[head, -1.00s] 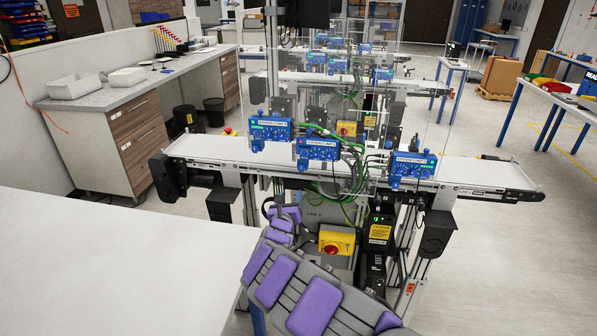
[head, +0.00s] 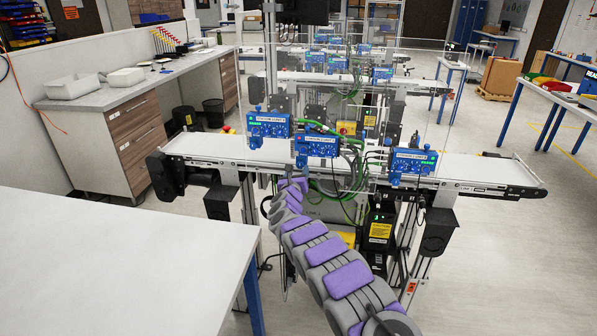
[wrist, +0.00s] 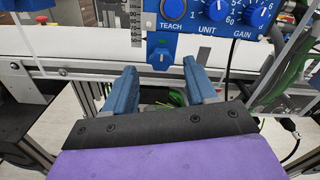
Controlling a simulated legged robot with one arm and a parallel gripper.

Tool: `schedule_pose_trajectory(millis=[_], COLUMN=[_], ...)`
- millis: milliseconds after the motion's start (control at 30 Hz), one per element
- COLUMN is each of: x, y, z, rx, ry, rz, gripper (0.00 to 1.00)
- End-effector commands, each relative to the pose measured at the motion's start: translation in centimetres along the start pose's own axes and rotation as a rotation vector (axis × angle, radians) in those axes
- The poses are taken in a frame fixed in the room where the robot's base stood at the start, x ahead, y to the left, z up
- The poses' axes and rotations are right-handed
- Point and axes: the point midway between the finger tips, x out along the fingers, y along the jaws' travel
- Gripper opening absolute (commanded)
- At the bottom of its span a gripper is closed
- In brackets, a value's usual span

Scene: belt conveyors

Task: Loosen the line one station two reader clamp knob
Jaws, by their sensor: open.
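Three blue readers stand along the nearest belt conveyor: a left one (head: 268,126), a middle one (head: 317,144) and a right one (head: 411,161). My gripper (wrist: 163,72) is open and empty. In the head view, its end is just below the middle reader, with fine detail too small to tell. The wrist view shows a blue reader face (wrist: 214,14) with a TEACH button and UNIT and GAIN dials. Below it hangs a small blue clamp knob (wrist: 160,58), upright on a blue bracket. The knob appears between and beyond my two blue fingertips, apparently untouched.
The conveyor's white belt (head: 205,147) runs behind the readers. Green cables (wrist: 283,82) hang right of the knob. A clear panel stands around the readers. A white table (head: 110,260) fills the left foreground. A yellow box (head: 347,239) is partly hidden behind my arm.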

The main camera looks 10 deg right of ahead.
Motion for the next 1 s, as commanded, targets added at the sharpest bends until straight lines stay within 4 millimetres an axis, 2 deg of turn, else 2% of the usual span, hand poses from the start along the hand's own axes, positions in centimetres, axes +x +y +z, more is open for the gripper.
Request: schedule_pose_trajectory(millis=[300,767,1000], x=[2.2,2.7,2.7], y=[0.3,0.1,0.1], z=[0.1,0.1,0.1], rx=[0.006,0.001,0.001], ry=[0.001,0.000,0.000], rz=[0.001,0.000,-0.001], gripper=[0.56,0.56,0.33])
